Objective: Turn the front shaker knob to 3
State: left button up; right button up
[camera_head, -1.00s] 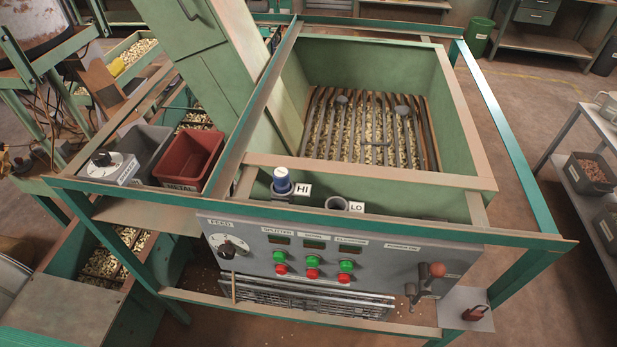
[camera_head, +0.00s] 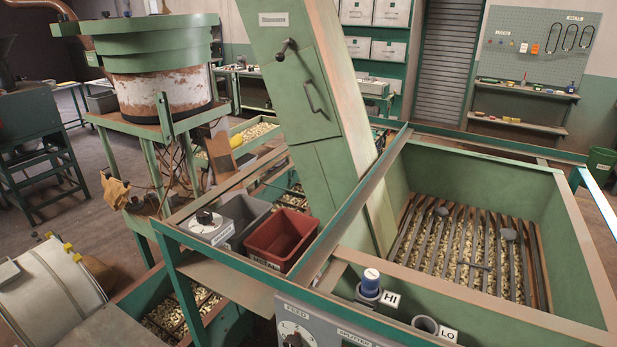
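A black knob (camera_head: 205,216) sits on a small pale box (camera_head: 207,230) on the green frame's left corner, beside a grey bin. Its markings are too small to read. A second dial, the FEED knob (camera_head: 293,339), shows on the grey control panel (camera_head: 318,330) at the bottom edge, partly cut off. I cannot read a label saying shaker on either one. Neither of my grippers is in view.
A grey bin (camera_head: 243,210) and a red bin (camera_head: 281,232) stand right of the pale box. A green hopper (camera_head: 470,170) with a bar grate over nuts is at right.

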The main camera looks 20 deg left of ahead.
aim_at(203, 216)
jog(key=u, duration=1.35)
jog(key=j, duration=0.1)
